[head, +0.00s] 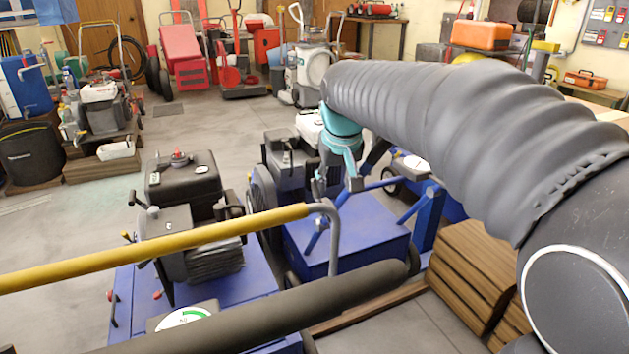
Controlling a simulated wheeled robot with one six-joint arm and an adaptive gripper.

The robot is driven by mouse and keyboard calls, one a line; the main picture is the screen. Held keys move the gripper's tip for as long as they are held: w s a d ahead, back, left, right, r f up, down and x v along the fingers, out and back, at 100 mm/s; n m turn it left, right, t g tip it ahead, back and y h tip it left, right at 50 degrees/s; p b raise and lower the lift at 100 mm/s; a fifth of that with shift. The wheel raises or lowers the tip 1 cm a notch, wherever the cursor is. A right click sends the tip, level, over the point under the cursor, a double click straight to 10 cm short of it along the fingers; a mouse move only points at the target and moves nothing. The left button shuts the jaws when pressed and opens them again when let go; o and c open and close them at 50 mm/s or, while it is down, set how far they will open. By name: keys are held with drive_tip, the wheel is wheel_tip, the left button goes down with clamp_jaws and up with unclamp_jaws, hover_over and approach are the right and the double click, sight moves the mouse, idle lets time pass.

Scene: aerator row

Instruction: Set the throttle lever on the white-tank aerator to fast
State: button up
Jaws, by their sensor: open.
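The white-tank aerator shows in the head view behind the black-tank machine, with a blue deck (345,240) and a dark engine. Its white tank (309,124) is partly covered by my arm and gripper. My teal gripper (337,187) points down over this machine, beside the engine on its right side. Its fingers are apart, with nothing seen between them. I cannot make out the throttle lever or its setting; it is too small or hidden behind the gripper. I cannot tell whether a finger touches anything.
A black-tank aerator (183,180) stands nearer, at left. A yellow handlebar (160,247) and a dark padded bar (290,308) cross the foreground. Stacked wooden boards (470,275) lie at right. Another white-tanked machine (100,92) stands far left. Open floor (215,125) lies beyond the row.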

approach(316, 186)
drive_tip(key=v, duration=0.2)
drive_tip(key=x, duration=1.3)
drive_tip(key=shift+w+f, duration=0.1)
drive_tip(key=shift+f, duration=0.15)
clamp_jaws()
